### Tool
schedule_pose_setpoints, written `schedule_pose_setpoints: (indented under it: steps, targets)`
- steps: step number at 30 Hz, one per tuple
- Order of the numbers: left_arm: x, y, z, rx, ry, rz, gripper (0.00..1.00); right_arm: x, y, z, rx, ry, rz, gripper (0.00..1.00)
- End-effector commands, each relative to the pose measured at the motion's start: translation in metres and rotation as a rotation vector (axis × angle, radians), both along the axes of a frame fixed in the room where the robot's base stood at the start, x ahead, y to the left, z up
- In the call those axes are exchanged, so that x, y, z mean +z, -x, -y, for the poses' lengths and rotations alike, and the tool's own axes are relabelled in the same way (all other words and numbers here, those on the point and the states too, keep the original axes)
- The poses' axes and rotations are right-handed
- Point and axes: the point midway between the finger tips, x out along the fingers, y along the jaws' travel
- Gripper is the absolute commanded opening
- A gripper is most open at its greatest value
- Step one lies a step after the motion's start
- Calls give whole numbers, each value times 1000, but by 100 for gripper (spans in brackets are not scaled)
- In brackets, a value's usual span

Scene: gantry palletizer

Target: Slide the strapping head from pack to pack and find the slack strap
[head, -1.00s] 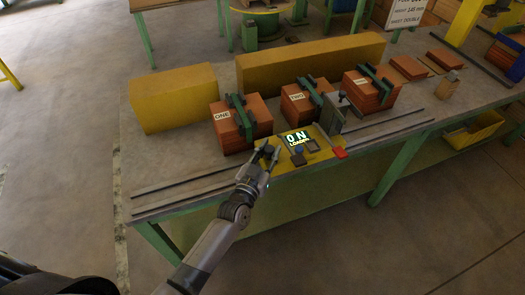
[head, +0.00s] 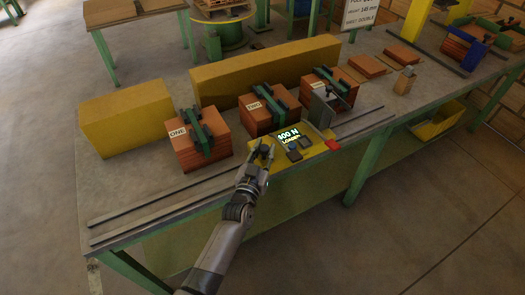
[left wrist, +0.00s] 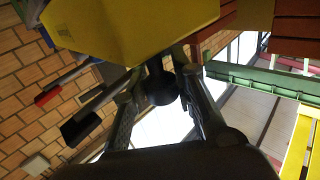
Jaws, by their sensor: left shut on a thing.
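Three brick-red packs stand in a row: pack ONE (head: 182,155), pack TWO (head: 256,122) and the third pack (head: 318,90), each with dark green strap gear on top. The strapping head is a yellow carriage (head: 258,172) with a grey upright (head: 322,110), now in front of the third pack. Its lit display (head: 289,136) shows a three-digit N value, first digit unclear. My left gripper (head: 262,152) is shut on a black knob at the carriage's left end; the knob (left wrist: 160,86) shows between the fingers in the left wrist view. My right gripper is not in view.
Dark rails (head: 150,213) run along the table's front edge. Yellow blocks (head: 127,113) stand behind the packs. A red-tipped lever (head: 333,145) sticks out at the front. Flat red pieces (head: 366,65) and a small wooden block (head: 404,80) lie right.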

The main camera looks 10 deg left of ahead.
Motion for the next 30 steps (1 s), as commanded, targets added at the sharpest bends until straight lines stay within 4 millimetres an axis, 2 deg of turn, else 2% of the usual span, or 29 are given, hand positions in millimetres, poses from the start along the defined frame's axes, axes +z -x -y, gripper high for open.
schedule_pose_setpoints:
  steps: [10, 11, 12, 20, 30]
  targets:
    - [0, 0, 0, 0, -1, 1, 0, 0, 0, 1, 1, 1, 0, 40]
    - [0, 0, 0, 0, -1, 0, 26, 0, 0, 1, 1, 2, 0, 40]
    - [0, 0, 0, 0, -1, 0, 29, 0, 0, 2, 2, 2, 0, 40]
    - [0, 0, 0, 0, 0, 0, 46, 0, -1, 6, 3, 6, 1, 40]
    - [-1, 3, -1, 0, 0, -2, 46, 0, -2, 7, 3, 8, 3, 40]
